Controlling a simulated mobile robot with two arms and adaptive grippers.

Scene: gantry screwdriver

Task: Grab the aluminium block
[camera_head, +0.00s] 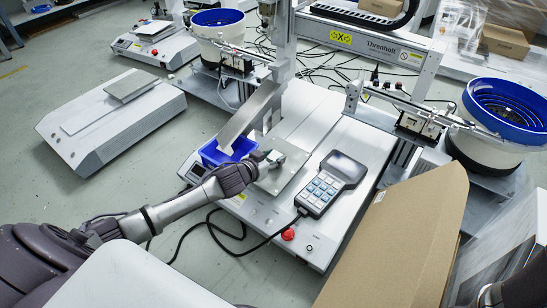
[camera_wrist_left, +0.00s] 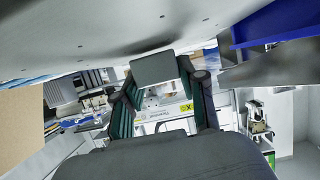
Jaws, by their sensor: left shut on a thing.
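The aluminium block (camera_wrist_left: 153,68) shows in the left wrist view as a small grey rectangular piece between the fingertips of my left gripper (camera_wrist_left: 163,84). The fingers are closed against its two sides. In the head view my left gripper (camera_head: 270,159) is over the flat grey plate (camera_head: 284,180) on the machine bed, just right of the blue bin (camera_head: 222,151). There the block is small and mostly hidden by the fingers, so I cannot tell whether it touches the plate. My right gripper is not visible.
A keypad pendant (camera_head: 328,184) lies right of the plate, its cable running left along the front. A red button (camera_head: 288,234) is on the front edge. A sloping metal chute (camera_head: 250,113) stands close behind my left gripper. A cardboard box (camera_head: 405,240) fills the front right.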

